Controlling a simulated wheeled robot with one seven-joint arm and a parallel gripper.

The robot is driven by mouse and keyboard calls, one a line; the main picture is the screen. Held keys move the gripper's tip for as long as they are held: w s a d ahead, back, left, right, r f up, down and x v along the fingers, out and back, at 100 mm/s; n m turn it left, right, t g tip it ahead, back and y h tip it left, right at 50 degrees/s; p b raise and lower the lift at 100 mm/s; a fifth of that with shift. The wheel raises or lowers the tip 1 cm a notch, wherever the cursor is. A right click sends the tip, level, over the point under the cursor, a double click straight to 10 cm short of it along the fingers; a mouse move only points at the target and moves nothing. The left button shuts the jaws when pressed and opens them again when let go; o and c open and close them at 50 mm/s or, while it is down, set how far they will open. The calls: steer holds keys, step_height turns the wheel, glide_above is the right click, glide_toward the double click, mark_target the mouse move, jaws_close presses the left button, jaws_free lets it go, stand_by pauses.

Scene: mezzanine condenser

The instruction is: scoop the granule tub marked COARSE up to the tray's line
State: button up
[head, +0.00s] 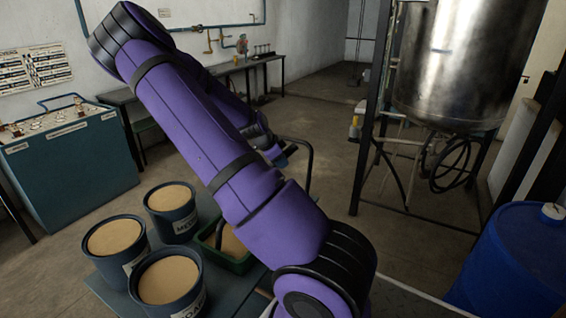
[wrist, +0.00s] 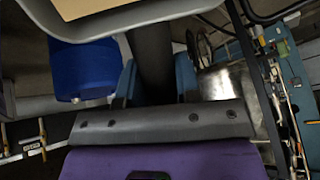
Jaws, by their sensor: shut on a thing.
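My gripper (wrist: 157,82) is shut on the dark handle of a scoop (wrist: 152,50) in the wrist view. The grey scoop bowl (wrist: 190,12) crosses the top of that view, with a tan surface inside its rim, apparently granules. In the head view my arm hides most of the gripper and the scoop. The front tub (head: 167,281) has a partly visible label reading "COA" and is nearly full of tan granules. The green tray (head: 241,266) stands to its right, partly behind my arm, with some tan granules inside. The tray's line is not visible.
Two similar full tubs stand behind the front one: a left tub (head: 114,238) and a back tub (head: 171,210) labelled "ME". A blue barrel (head: 515,262) and a steel tank (head: 460,65) on a frame are at right. A teal console (head: 70,160) is at left. Open floor lies beyond.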

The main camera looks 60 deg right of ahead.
steer(key=shift+w+a+r+g+h, duration=1)
steer(key=shift+w+a+r+h, duration=0.3)
steer(key=shift+r, duration=0.2)
steer(key=shift+w+a+r+n+g+h, duration=0.15)
steer(key=shift+w+a+r+g+h, duration=0.25)
steer(key=shift+w+a, duration=0.2)
steer(key=shift+w+a+r+n+g+h, duration=0.15)
steer(key=shift+w+a+g+h, duration=0.25)
steer(key=shift+a+h, duration=0.2)
steer(key=shift+w+a+r+n+g+h, duration=0.1)
steer(key=shift+w+a+r+g+h, duration=0.25)
steer(key=shift+w+a, duration=0.3)
stand_by(0.6)
